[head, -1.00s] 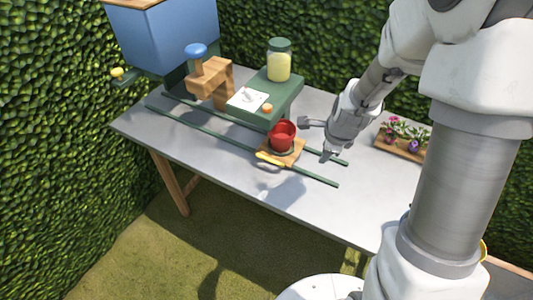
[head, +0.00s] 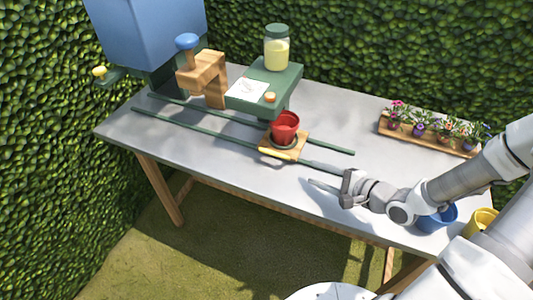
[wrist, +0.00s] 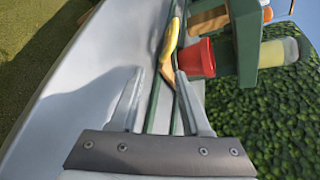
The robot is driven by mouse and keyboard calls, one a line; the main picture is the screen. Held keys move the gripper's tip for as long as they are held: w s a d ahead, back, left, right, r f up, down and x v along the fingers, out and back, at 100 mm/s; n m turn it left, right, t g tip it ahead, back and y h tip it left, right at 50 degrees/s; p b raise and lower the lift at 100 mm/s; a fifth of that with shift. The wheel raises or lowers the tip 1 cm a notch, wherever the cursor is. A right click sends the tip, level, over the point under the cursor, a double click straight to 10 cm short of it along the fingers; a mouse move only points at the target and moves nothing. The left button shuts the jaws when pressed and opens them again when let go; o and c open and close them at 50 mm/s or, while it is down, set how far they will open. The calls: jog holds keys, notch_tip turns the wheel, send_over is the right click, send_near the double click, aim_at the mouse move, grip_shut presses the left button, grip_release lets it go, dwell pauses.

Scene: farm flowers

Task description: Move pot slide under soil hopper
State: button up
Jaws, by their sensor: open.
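The pot slide is a wooden board (head: 298,150) with a yellow handle (head: 275,155) on its front edge. It sits across two green rails (head: 215,136) and carries a red pot (head: 286,124). The blue soil hopper (head: 150,30) stands at the far left end of the rails, well away from the slide. My gripper (head: 304,173) is open and empty, right of and in front of the slide, its fingers pointing left. In the wrist view the handle (wrist: 170,48) shows just beyond the gap between my fingertips (wrist: 159,72), with the red pot (wrist: 197,58) to its right.
A green raised stand (head: 278,88) behind the slide holds a jar (head: 277,48) and a white card (head: 246,91). A flower planter (head: 430,137) is back right; blue (head: 437,219) and yellow (head: 481,222) pots are front right.

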aim_at(268, 151)
jog(key=shift+s+a+r+t+y, duration=0.3)
jog(key=shift+s+a+r+y, duration=0.25)
jog(key=shift+r+y, duration=0.25)
jog(key=shift+a, duration=0.25)
jog(key=b+x, duration=0.4)
jog(key=x, duration=1.3)
jog(key=shift+w+r, duration=0.1)
jog(key=shift+r, duration=0.05)
grip_shut()
jog(key=shift+w+r, duration=0.1)
jog(key=shift+r, duration=0.05)
